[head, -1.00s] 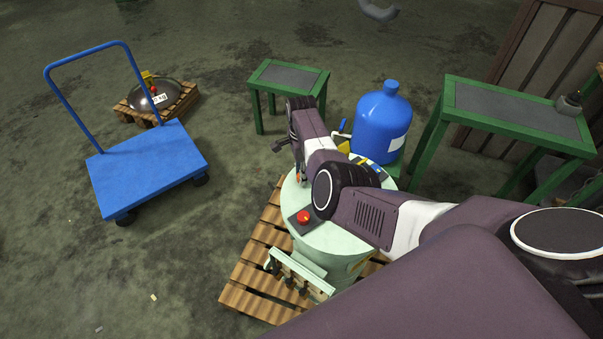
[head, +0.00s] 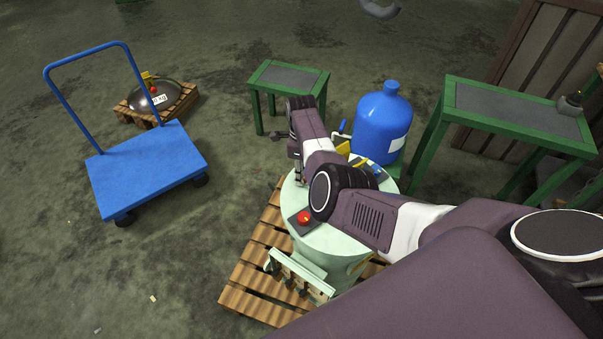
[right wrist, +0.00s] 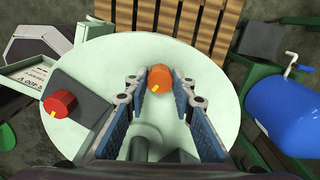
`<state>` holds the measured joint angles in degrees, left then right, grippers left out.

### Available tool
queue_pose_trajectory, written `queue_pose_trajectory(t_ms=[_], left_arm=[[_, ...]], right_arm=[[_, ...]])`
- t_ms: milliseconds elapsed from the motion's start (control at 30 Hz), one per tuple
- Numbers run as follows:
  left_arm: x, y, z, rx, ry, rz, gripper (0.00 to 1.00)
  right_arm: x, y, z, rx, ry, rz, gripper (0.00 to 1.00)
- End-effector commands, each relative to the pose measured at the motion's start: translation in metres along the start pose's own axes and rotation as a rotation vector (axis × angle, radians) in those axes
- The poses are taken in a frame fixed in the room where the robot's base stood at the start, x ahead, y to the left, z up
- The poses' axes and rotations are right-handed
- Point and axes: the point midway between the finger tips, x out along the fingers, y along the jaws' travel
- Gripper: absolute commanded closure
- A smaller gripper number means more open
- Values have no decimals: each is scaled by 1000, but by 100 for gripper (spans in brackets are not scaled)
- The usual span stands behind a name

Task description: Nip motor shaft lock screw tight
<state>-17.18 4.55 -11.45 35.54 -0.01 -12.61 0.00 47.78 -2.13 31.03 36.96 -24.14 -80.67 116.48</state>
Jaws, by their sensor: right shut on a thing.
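The left gripper is not in view.
A red knob (right wrist: 59,104) sits on a dark panel near the gripper, also on the disperser top. A blue bottle (head: 383,125) stands close behind the arm. A wooden pallet (head: 250,265) lies underneath.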

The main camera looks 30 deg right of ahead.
Motion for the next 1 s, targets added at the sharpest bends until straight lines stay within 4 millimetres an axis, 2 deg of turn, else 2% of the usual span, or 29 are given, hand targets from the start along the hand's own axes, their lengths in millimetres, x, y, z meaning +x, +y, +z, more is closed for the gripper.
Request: queue_pose_trajectory(t_ms=[333, 367, 500, 833, 1000], left_arm=[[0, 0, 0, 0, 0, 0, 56], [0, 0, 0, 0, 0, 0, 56], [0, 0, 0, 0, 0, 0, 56], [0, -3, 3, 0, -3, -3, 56], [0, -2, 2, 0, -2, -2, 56]], right_arm=[[-3, -3, 1, 6, -3, -7, 100], [-3, -3, 1, 6, -3, -7, 76], [-2, -2, 0, 5, -3, -5, 60], [-2, -1, 0, 3, -2, -2, 59], [-16, -1, 1, 4, -3, -3, 59]])
